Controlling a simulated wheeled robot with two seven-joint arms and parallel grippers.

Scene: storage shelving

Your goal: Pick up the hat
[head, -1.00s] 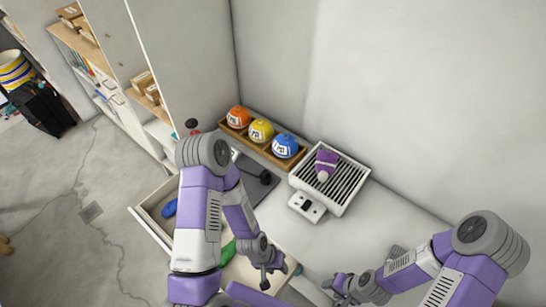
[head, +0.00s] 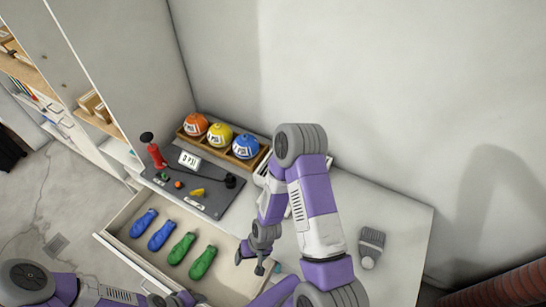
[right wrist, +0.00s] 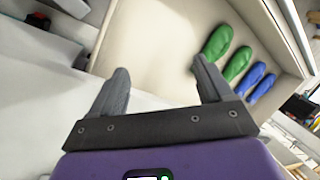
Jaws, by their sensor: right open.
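A grey knit hat (head: 371,246) with a pale pompom lies on the white tabletop in the head view, to the right of my right arm. A purple hat with a pale pompom showed on a white slatted unit one second ago; now my right arm hides that spot. My right gripper (head: 252,262) is open and empty, over the drawer's right part and left of the grey hat. Its spread fingers (right wrist: 160,90) show in the right wrist view; no hat shows there. My left gripper (head: 185,299) is at the bottom edge, partly cut off, its jaws unclear.
An open drawer (head: 118,238) holds blue and green bottle-shaped items. A wooden tray (head: 262,154) holds orange, yellow and blue balls. A dark panel (head: 208,207) with a red-handled device lies in front of it. The tabletop right of the grey hat is clear.

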